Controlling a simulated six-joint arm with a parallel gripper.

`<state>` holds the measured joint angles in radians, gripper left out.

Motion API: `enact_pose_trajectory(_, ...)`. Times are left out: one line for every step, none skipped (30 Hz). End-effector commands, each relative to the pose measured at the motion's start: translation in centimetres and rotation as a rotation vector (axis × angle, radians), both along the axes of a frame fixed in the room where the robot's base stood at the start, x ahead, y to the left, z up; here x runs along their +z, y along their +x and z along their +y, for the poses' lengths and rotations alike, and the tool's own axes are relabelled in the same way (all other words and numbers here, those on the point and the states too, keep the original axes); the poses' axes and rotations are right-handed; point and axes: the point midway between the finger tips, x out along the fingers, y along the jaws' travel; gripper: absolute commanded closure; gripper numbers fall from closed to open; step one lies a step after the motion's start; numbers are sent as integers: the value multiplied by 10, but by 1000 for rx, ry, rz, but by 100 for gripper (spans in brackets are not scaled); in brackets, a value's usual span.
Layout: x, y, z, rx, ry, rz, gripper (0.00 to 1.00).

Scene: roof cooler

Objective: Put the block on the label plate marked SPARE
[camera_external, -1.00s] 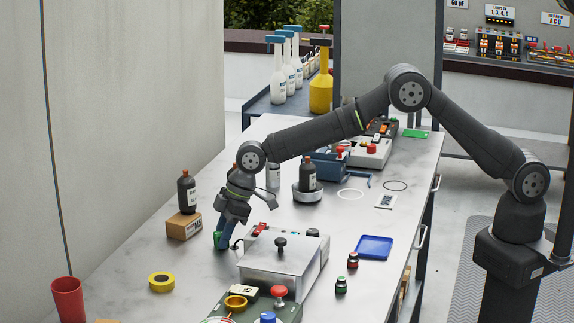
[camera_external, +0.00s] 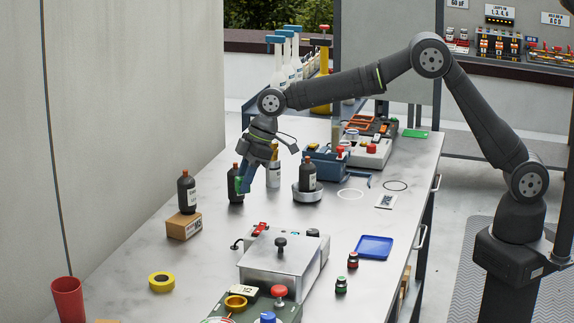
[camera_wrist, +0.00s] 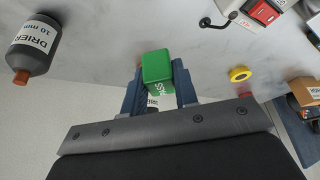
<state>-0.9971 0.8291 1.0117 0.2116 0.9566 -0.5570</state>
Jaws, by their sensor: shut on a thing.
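My gripper (camera_external: 245,180) is shut on a green block and holds it above the table, in front of a dark bottle (camera_external: 236,190). In the wrist view the green block (camera_wrist: 156,66) sits between the blue-grey fingertips of my gripper (camera_wrist: 158,76), with white lettering on its side. A small white plate with a dark mark (camera_external: 385,202) lies flat on the table at the right; its lettering is too small to read, so I cannot tell if it is the SPARE plate.
A dark bottle (camera_external: 187,192) stands on a cardboard box (camera_external: 184,228). Another stands on a round grey base (camera_external: 307,195). A metal-lidded box (camera_external: 282,258), a blue tray (camera_external: 374,246) and yellow tape (camera_external: 161,282) lie nearer. White and dark rings lie flat near the small plate.

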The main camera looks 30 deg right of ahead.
Motion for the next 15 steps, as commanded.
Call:
enact_pose_trajectory(2, 2, -3, -1, 0, 0, 96)
enact_pose_trajectory(3, 3, -4, 0, 0, 0, 96)
enact_pose_trajectory(4, 4, -6, 0, 0, 0, 96)
enact_pose_trajectory(4, 4, -6, 1, -1, 0, 96)
enact_pose_trajectory(4, 4, -7, 1, -1, 0, 96)
enact_pose_trajectory(5, 4, -7, 1, 0, 0, 96)
enact_pose_trajectory(7, 4, -7, 1, 0, 0, 96)
enact_pose_trajectory(9, 5, -7, 1, 1, 0, 96)
enact_pose_trajectory(13, 5, -6, 1, 2, -1, 96)
enact_pose_trajectory(17, 5, -6, 1, 2, -1, 96)
enact_pose_trajectory(22, 5, -6, 1, 3, -2, 96)
enact_pose_trajectory(29, 5, -6, 1, 4, -2, 96)
enact_pose_trajectory(36, 5, -6, 1, 4, -2, 96)
enact_pose_trajectory(41, 5, -6, 1, 4, -2, 96)
enact_pose_trajectory(48, 5, -6, 1, 3, -2, 96)
